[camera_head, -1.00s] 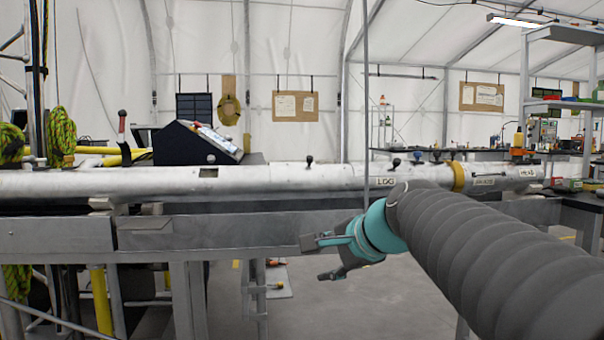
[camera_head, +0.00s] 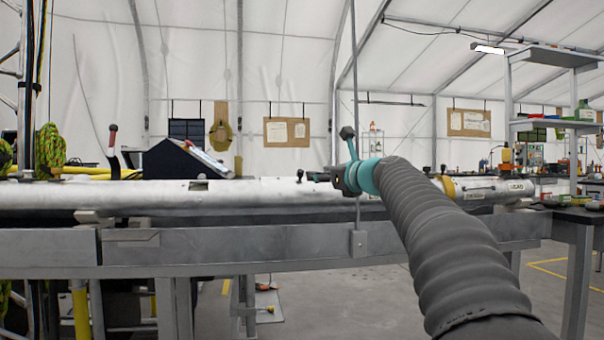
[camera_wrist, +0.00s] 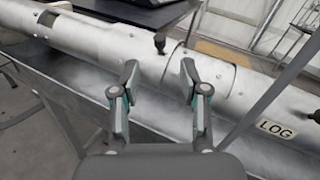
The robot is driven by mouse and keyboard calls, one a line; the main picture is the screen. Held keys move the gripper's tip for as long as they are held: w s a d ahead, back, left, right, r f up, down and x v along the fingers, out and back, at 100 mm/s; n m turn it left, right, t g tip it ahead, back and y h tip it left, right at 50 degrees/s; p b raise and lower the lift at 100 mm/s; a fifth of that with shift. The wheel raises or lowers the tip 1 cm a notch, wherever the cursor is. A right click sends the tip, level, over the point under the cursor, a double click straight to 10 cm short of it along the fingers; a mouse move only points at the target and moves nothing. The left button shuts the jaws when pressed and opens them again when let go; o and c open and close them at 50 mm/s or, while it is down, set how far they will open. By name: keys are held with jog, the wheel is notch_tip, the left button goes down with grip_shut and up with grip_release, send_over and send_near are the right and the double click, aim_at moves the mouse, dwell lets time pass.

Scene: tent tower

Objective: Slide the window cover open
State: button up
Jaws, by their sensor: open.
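A long silver tube (camera_head: 100,196) lies across the bench, with a dark rectangular window opening (camera_head: 199,186) in its upper side; the opening also shows in the wrist view (camera_wrist: 47,17) at upper left. A black knob (camera_head: 300,174) stands up from the tube right of the opening, and in the wrist view the knob (camera_wrist: 159,43) is beside a seam. The cover's exact edges are hard to make out. My gripper (camera_head: 318,174) is open and empty at tube height, near the knob. In the wrist view its fingertips (camera_wrist: 159,78) are apart, with the knob beyond the gap between them.
A metal bench (camera_head: 230,250) carries the tube. A thin upright post (camera_head: 356,100) stands near my gripper. A dark sloped console (camera_head: 180,160) sits behind the tube at left. A LOG label (camera_wrist: 275,129) marks the tube. Shelves (camera_head: 560,130) stand at right.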

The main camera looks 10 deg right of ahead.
aim_at(283, 184)
jog(key=p+x, duration=0.1)
jog(key=x, duration=0.8)
jog(key=shift+p, duration=0.4)
grip_shut()
